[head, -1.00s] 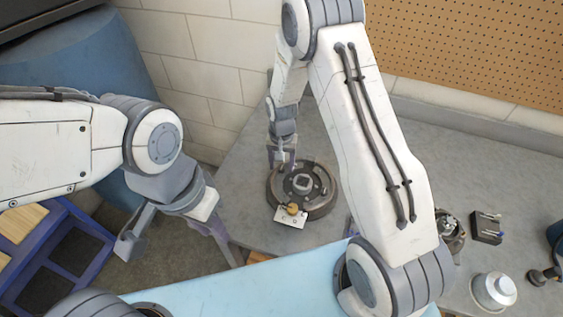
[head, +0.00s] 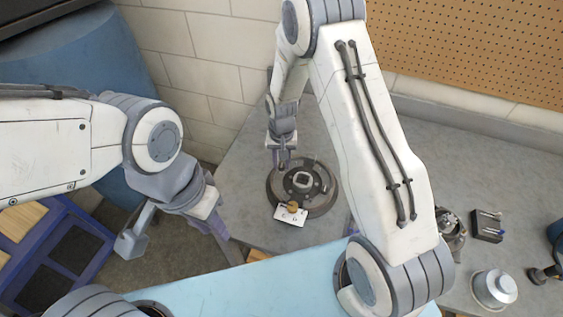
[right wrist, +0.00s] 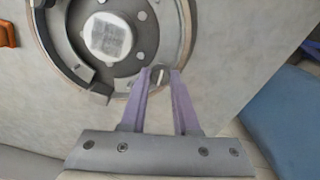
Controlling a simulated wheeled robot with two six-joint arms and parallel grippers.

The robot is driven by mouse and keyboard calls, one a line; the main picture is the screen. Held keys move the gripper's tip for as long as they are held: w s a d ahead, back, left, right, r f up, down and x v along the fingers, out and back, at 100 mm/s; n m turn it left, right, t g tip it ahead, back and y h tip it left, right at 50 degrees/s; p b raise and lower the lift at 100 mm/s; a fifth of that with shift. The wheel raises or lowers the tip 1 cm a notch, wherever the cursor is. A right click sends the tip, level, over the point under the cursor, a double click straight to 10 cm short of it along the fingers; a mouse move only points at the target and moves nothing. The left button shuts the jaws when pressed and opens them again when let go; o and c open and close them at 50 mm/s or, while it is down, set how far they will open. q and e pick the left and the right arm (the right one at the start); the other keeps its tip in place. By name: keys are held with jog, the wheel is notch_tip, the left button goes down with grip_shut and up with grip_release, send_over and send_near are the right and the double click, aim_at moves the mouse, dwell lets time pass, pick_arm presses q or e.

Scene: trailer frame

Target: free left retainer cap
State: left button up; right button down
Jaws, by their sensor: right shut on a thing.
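The round brake assembly (head: 322,207) lies on the grey bench, with a pale square hub at its centre; the right wrist view shows it at the upper left (right wrist: 75,62). My right gripper (head: 283,164) is at the assembly's far-left edge. In the right wrist view its purple fingers (right wrist: 160,76) are shut on a small metal piece, apparently the retainer cap (right wrist: 158,74), near the rim. I cannot tell whether the cap still touches the assembly. My left gripper (head: 178,238) is open and empty, left of the bench and away from the assembly.
A white card (head: 290,215) with a brass-coloured knob (head: 293,205) is at the assembly's near edge. A dark pin block (head: 487,226) and a metal canister (head: 494,289) stand at the right. A blue tray (head: 68,222) is at lower left. The wall is behind the bench.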

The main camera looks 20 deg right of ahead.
jog(key=n+b, duration=0.1)
jog(key=n, duration=0.7)
jog(key=shift+b, duration=0.3)
jog(key=n, duration=0.4)
jog(key=shift+b, duration=0.3)
jog(key=shift+r+n, duration=0.1)
jog(key=shift+n, duration=2)
jog(key=c, duration=0.6)
grip_release()
jog(key=shift+c, duration=0.2)
